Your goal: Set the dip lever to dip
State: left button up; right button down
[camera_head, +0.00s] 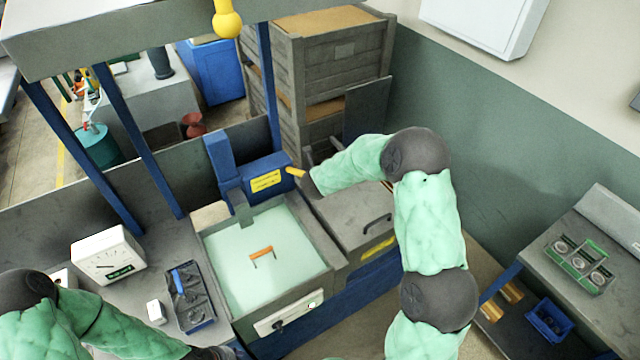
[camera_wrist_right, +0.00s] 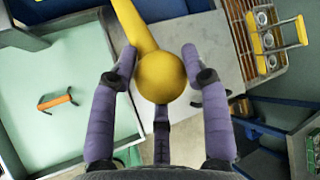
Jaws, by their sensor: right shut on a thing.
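The dip lever (camera_head: 295,172) is yellow and sticks out of the right side of a blue box with a yellow label (camera_head: 265,181), behind the tank. In the right wrist view its round yellow knob (camera_wrist_right: 162,77) sits between the purple fingers. My right gripper (camera_wrist_right: 160,68) is shut on this knob. In the head view my right arm and hand cover part of the lever's end. My left arm comes in at the lower left; its gripper fingers are not visible. The tank (camera_head: 325,277) holds pale green liquid, with an orange handle (camera_head: 262,252) in it.
A grey lidded unit (camera_head: 350,220) stands right of the tank. A white gauge (camera_head: 107,256) and dark tray (camera_head: 190,298) are on the left bench. A right-hand bench holds a green rack (camera_head: 580,264). A yellow knob (camera_head: 227,22) hangs from the overhead beam.

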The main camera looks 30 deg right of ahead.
jog(key=shift+w+d+r+p, duration=0.15)
jog(key=shift+w+r+p, duration=0.1)
jog(key=shift+w+r, duration=0.25)
jog(key=shift+w+d+r+p, duration=0.15)
jog(key=shift+w+r+p, duration=0.1)
jog(key=shift+r, duration=0.35)
jog(key=c, duration=0.7)
grip_release()
jog(key=shift+w, duration=0.1)
jog(key=shift+o, duration=0.3)
jog(key=shift+w+f, duration=0.15)
jog(key=shift+f, duration=0.15)
jog(key=shift+s+a+r, duration=0.2)
jog(key=shift+s+a, duration=0.05)
jog(key=shift+s, duration=0.1)
jog(key=v, duration=1.1)
jog(key=shift+r, duration=0.15)
jog(key=shift+d, duration=0.15)
